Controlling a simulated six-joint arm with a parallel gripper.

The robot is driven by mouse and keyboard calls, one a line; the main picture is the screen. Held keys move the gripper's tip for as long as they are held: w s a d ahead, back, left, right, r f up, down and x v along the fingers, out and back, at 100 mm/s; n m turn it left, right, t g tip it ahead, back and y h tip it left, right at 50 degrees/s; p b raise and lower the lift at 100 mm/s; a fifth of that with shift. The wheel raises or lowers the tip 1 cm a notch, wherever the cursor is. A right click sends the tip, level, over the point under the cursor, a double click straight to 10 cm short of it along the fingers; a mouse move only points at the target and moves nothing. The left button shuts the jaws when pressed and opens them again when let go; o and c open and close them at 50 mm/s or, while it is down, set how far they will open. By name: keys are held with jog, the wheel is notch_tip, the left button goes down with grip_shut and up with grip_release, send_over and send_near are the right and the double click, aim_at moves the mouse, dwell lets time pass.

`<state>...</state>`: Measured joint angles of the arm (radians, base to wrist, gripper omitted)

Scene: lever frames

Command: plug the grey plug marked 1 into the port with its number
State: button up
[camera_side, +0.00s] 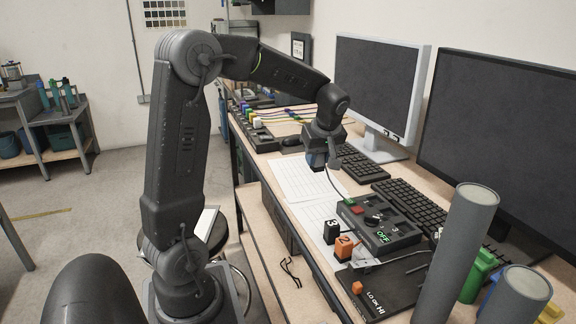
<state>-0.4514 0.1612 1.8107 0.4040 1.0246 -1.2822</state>
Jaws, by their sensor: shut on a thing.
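My gripper (324,157) hangs over the white sheets, above the table, jaws pointing down. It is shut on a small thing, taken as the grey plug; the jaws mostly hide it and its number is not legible. A thin cable (338,188) runs from the jaws down toward a dark control box (402,240). The box has a red and a green button, a knob and a lit green "OFF" display. A black block marked 3 (331,232) and an orange block marked 2 (344,248) stand at its near-left side. I cannot make out a port marked 1.
A strip with coloured plugs (257,132) lies at the far end. Grey cylinders (462,250) rise at the front right. White sheets (300,180) lie flat under my gripper.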

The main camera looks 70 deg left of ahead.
jog(key=w+d+f, duration=0.1)
jog(key=w+d, duration=0.3)
jog(key=w, duration=0.3)
jog(key=w+d+f, duration=0.1)
jog(key=w+d, duration=0.2)
jog(key=w, duration=0.5)
jog(key=shift+s+d+f, duration=0.1)
jog(key=shift+f, duration=1.35)
jog(key=shift+s+f, duration=0.1)
jog(key=shift+f, duration=1.35)
jog(key=shift+f, duration=0.85)
jog(key=o, duration=1)
jog(key=shift+o, duration=0.4)
jog(key=o, duration=0.3)
